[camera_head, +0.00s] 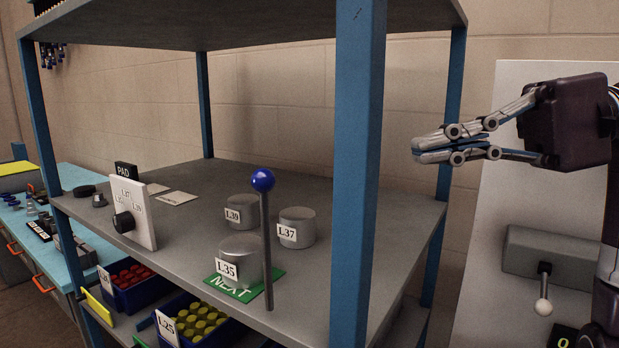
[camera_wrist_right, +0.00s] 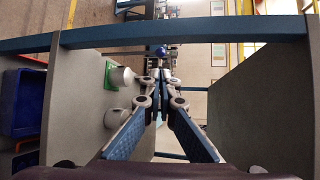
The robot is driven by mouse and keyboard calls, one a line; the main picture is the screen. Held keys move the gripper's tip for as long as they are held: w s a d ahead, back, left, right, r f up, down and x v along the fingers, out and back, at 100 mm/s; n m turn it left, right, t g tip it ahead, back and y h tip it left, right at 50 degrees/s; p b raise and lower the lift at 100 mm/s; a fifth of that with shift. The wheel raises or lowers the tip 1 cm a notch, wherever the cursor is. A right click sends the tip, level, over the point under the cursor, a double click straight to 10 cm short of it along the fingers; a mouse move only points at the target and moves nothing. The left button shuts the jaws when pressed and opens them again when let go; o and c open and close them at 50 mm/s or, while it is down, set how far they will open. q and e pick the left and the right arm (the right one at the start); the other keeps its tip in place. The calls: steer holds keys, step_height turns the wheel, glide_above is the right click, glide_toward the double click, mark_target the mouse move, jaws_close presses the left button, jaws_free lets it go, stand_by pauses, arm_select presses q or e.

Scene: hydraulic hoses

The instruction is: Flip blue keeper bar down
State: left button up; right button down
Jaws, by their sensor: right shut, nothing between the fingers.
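The keeper bar (camera_head: 267,245) is a thin dark bar with a blue ball knob (camera_head: 263,180) on top. It stands upright at the front edge of the grey shelf (camera_head: 170,235). In the right wrist view the blue knob (camera_wrist_right: 161,50) shows just beyond the fingertips, and the fingers hide part of what lies behind them. My right gripper (camera_head: 415,150) is shut and empty, to the right of the knob and apart from it in the head view, beyond the blue post. It also shows in the wrist view (camera_wrist_right: 160,73). My left gripper is not in view.
Grey cylinders L39 (camera_head: 243,212), L37 (camera_head: 297,228) and L35 (camera_head: 238,262) stand on the shelf, L35 on a green NEXT mat (camera_head: 262,285). A blue post (camera_head: 358,170) rises between knob and gripper in the head view. An upper shelf (camera_head: 240,20) lies overhead.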

steer(key=shift+a, duration=0.15)
steer(key=p, duration=0.4)
glide_toward(268, 170)
steer(key=a+f, duration=0.2)
steer(key=a, duration=0.4)
steer(key=shift+w+a+f, duration=0.15)
steer(key=shift+w+f, duration=0.05)
steer(key=shift+w+r, duration=0.1)
steer(key=shift+w+a+r+m+h+p, duration=0.3)
steer(key=shift+w+a+h+p, duration=0.25)
steer(key=shift+p, duration=0.35)
steer(key=shift+w+a+f+m+g+h+p, duration=0.3)
steer(key=shift+w+a+f+h+p, duration=0.3)
steer(key=shift+w+a, duration=0.5)
steer(key=shift+w+a+f+m+g+h+p, duration=0.3)
steer(key=shift+w+a+f+h+p, duration=0.3)
steer(key=shift+a, duration=0.85)
steer(key=shift+w+a+f+m+g+h+p, duration=0.25)
steer(key=shift+w+a+f+h+p, duration=0.25)
steer(key=shift+w+a, duration=0.65)
steer(key=shift+s+a, duration=0.1)
steer(key=shift+s, duration=0.15)
